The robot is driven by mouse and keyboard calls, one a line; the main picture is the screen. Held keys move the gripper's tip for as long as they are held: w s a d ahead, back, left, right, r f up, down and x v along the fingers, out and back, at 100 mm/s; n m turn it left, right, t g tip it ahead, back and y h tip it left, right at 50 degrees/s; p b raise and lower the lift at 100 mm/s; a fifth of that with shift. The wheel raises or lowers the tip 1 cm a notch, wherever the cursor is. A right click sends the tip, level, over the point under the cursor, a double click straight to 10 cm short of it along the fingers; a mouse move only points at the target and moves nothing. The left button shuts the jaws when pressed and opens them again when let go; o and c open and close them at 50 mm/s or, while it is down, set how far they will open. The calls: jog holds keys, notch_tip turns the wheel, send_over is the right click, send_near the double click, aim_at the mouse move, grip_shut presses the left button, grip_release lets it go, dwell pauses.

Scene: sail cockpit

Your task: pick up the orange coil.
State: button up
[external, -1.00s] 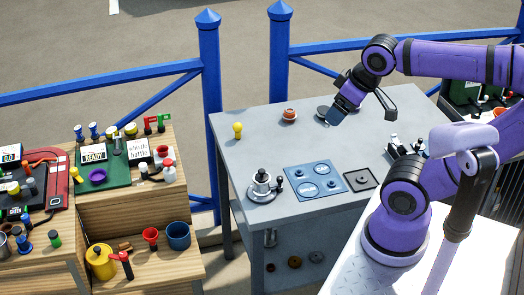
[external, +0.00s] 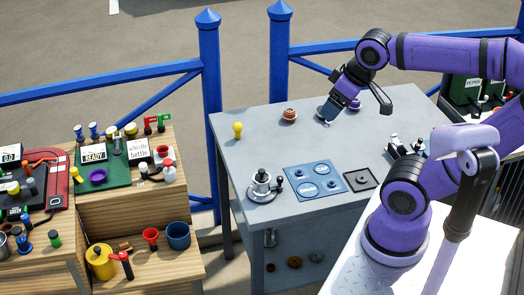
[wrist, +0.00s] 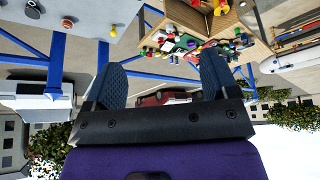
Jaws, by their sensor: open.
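A small orange coil (external: 289,114) sits on the grey table near its far edge, left of my gripper in the external view.
A yellow bulb-shaped piece (external: 238,130) stands left of the coil. A purple round piece (external: 354,104) is right of my gripper. A silver winch (external: 261,186) and a blue panel (external: 316,179) are nearer the front. The table between them is clear. A blue railing (external: 209,100) runs behind.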

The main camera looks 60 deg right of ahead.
jog(key=w+d+g, duration=0.1)
jog(key=w+d, duration=0.5)
jog(key=w, duration=0.5)
jog(key=w+d+g, duration=0.1)
jog(key=w+d, duration=0.6)
jog(key=w, duration=0.4)
jog(key=n+g, duration=0.1)
jog(key=g, duration=0.2)
send_over(290, 110)
notch_tip(290, 110, down, 33)
jog(key=shift+w+r, duration=0.1)
jog(key=shift+d+f, duration=0.2)
jog(key=shift+f, duration=0.35)
notch_tip(290, 110, down, 10)
jog(key=shift+a+f, duration=0.1)
jog(key=shift+a, duration=0.05)
jog(key=c, duration=0.9)
